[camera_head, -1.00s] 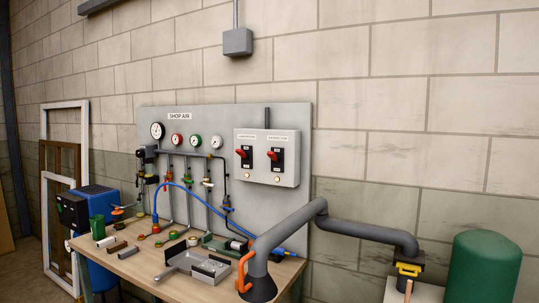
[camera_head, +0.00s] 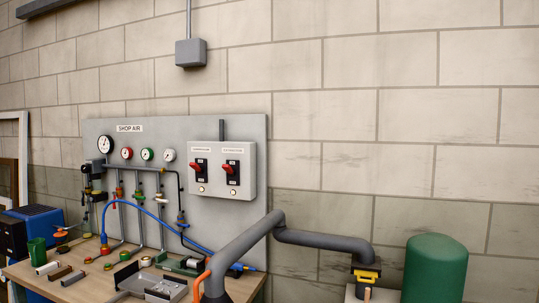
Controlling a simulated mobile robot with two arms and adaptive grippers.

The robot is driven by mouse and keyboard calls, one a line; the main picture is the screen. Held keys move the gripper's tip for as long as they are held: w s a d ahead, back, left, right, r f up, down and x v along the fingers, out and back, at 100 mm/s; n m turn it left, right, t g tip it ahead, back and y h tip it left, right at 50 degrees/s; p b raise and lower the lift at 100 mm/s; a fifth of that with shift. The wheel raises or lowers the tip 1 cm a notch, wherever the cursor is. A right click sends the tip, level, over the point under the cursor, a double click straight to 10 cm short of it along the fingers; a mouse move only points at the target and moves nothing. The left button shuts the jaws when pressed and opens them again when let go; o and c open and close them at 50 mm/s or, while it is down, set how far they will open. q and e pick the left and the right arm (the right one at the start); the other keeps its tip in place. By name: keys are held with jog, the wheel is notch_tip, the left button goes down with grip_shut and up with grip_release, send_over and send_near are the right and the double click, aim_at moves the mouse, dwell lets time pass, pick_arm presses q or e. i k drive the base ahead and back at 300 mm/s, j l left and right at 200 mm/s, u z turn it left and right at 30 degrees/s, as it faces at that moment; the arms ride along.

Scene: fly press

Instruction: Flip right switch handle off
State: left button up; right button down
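A light grey switch box (camera_head: 212,185) is mounted on the right side of the grey shop air panel (camera_head: 240,130). It carries two red switch handles on black plates. The right switch handle (camera_head: 229,168) juts out and points to the left, with a white round button below it. The left switch handle (camera_head: 197,167) looks much the same. The labels above them are too small to read. Neither of my grippers shows in the head view.
A workbench (camera_head: 85,292) below the panel holds a metal tray, fittings and a green cup (camera_head: 37,251). A thick grey duct (camera_head: 320,243) rises in front of the panel and runs right. A green tank (camera_head: 435,268) stands at the right.

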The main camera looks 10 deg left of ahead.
aim_at(227, 167)
jog(key=i+j+z, duration=0.2)
jog(key=j+z, duration=0.3)
jog(key=j, duration=0.5)
jog(key=j+z, duration=0.45)
jog(key=j, duration=0.55)
jog(key=k+j+z, duration=0.15)
jog(key=j, duration=2.9)
jog(key=i, duration=0.05)
